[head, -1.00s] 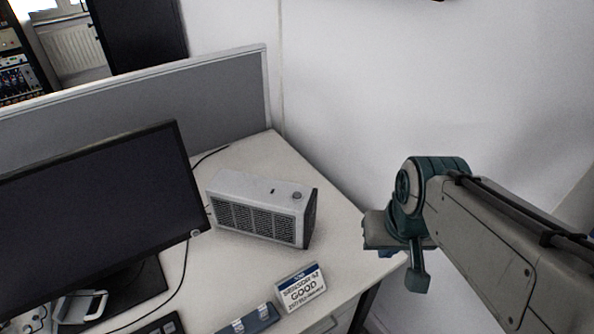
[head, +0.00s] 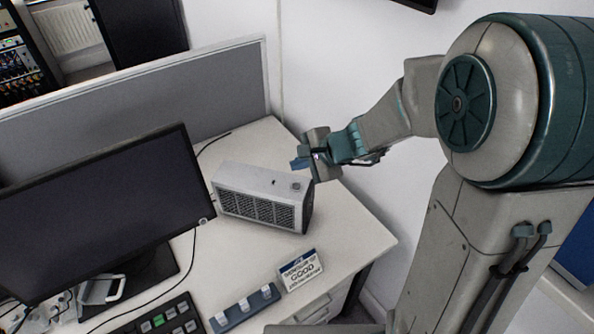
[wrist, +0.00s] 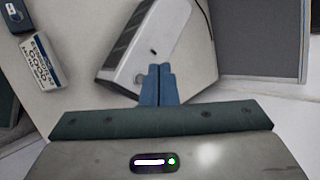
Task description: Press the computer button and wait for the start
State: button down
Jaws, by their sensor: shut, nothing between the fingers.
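The computer (head: 258,205) is a small pale box with dark grilles, lying on the desk. Its round button (head: 296,187) is on top at the right end. My gripper (head: 298,164) is shut and empty, just above and behind the button end in the head view. Whether it touches the computer cannot be told. The monitor (head: 100,205) screen is dark.
A sign reading GOOD (head: 301,269) and a blue holder (head: 245,308) stand near the desk's front edge. A keypad (head: 160,318) is at bottom. A grey partition (head: 150,105) and a white wall (head: 340,70) lie behind. The desk (head: 345,240) is clear right of the computer.

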jog(key=w+f+m+t+h+p, duration=0.1)
jog(key=w+f+m+p, duration=0.1)
jog(key=w+m, duration=0.4)
jog(key=shift+f, duration=0.55)
jog(key=shift+w, duration=0.1)
jog(key=b, duration=0.5)
send_over(299, 188)
notch_tip(299, 188, down, 7)
jog(key=shift+r, duration=0.1)
notch_tip(299, 188, down, 2)
jog(key=shift+b, duration=1.2)
dwell(0.3)
jog(key=shift+f+b, duration=0.45)
jog(key=shift+b, duration=0.3)
